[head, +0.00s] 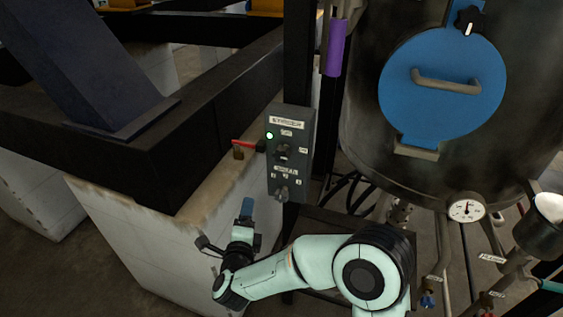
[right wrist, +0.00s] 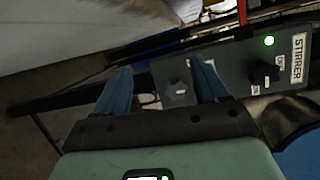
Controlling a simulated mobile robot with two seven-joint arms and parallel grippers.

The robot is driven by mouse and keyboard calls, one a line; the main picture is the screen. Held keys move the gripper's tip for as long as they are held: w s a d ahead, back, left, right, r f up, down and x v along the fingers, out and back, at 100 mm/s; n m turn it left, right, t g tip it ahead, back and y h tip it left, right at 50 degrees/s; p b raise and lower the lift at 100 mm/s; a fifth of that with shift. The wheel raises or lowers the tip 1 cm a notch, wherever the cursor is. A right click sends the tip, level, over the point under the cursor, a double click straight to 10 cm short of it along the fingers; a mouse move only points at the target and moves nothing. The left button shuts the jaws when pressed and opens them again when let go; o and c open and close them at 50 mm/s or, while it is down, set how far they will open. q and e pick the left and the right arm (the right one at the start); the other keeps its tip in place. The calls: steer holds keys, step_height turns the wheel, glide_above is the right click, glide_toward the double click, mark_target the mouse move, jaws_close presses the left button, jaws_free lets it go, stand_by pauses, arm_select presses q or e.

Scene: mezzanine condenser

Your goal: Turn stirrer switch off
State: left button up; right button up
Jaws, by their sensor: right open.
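The grey stirrer control box (head: 305,125) is fixed to a dark post in the middle of the head view. It carries a lit green lamp (head: 269,135), a black stirrer switch (head: 283,152) below the lamp, and a second knob (head: 281,193) lower down. In the right wrist view the box appears turned sideways, with the STIRRER label (right wrist: 299,58), the black switch (right wrist: 263,73) and the second knob (right wrist: 177,88). My right gripper (head: 246,208) is open and empty, below and left of the box. Its blue fingers (right wrist: 161,66) appear apart from the switch. My left gripper is not in view.
A red-handled valve (head: 245,145) sits just left of the box. A dark tank with a blue hatch (head: 440,105) and a pressure gauge (head: 466,208) stands at right. A pale wall (head: 150,230) and dark beams (head: 110,135) lie at left.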

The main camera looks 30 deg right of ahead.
mark_target(281, 158)
steer(key=s+d+r+m+g+h, duration=0.1)
steer(key=s+r+m+h, duration=0.2)
steer(key=r+m, duration=0.3)
steer(key=s+d+r+m+g+h, duration=0.1)
steer(key=s+r+m+h, duration=0.15)
steer(key=r+m, duration=0.4)
steer(key=shift+n, duration=0.85)
steer(key=p+x, duration=0.1)
steer(key=x, duration=0.3)
steer(key=p+x, duration=0.1)
steer(key=x, duration=0.6)
steer(key=shift+d+r+p, duration=0.4)
steer(key=shift+r, duration=0.05)
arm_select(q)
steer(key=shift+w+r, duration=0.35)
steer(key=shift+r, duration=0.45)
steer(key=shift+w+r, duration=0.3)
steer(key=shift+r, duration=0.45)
arm_select(e)
steer(key=shift+w+d+f, duration=0.1)
steer(key=shift+w+d, duration=0.35)
steer(key=shift+d, duration=0.1)
steer(key=c, duration=1)
